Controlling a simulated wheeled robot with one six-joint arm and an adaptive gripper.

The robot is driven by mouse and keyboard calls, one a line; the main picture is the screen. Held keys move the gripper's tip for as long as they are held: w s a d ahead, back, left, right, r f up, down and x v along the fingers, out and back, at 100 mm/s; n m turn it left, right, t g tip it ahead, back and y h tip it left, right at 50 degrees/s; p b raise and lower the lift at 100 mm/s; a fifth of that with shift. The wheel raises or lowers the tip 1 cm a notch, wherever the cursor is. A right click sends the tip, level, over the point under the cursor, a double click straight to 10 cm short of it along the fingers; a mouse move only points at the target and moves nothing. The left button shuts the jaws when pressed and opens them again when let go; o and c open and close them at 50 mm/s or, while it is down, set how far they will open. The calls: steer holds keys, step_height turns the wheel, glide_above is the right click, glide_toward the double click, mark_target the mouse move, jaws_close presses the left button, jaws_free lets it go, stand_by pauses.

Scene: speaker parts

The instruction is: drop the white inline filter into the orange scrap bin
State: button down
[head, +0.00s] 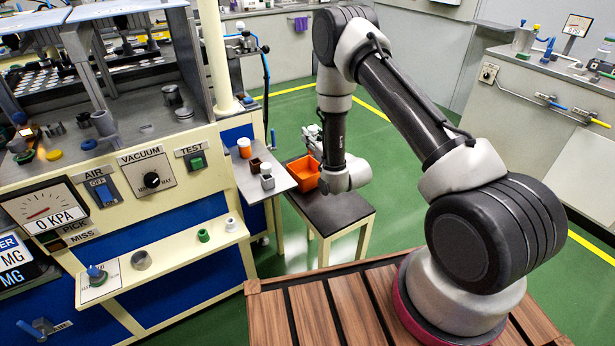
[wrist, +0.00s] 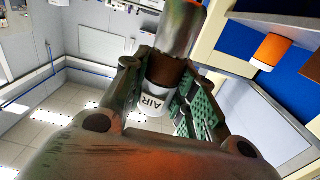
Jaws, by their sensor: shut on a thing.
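My gripper (wrist: 160,84) is shut on the white inline filter (wrist: 153,102), a white cylinder lettered AIR with a brown band and a glossy grey end. One finger lies on each side of it in the wrist view. In the head view my gripper (head: 313,138) is beside my wrist, raised above the back of the orange scrap bin (head: 303,179); the filter cannot be made out there. The open bin stands on a small dark table, its right side partly hidden by my wrist.
The small dark table (head: 340,212) has bare room in front of the bin. A grey side shelf (head: 270,190) left of it carries an orange-and-white cup (head: 244,148) and small brown and grey cups. A cream ledge (head: 185,247) holds green, grey and white parts.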

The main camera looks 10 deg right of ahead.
steer(key=shift+a+f+y, duration=0.2)
steer(key=shift+f+y, duration=0.1)
steer(key=shift+f, duration=2.8)
steer(key=c, duration=1.1)
jaws_free()
steer(key=shift+o, duration=0.2)
steer(key=v, duration=0.7)
steer(key=shift+s, duration=0.25)
steer(key=shift+w+r, duration=0.1)
steer(key=shift+r, duration=0.05)
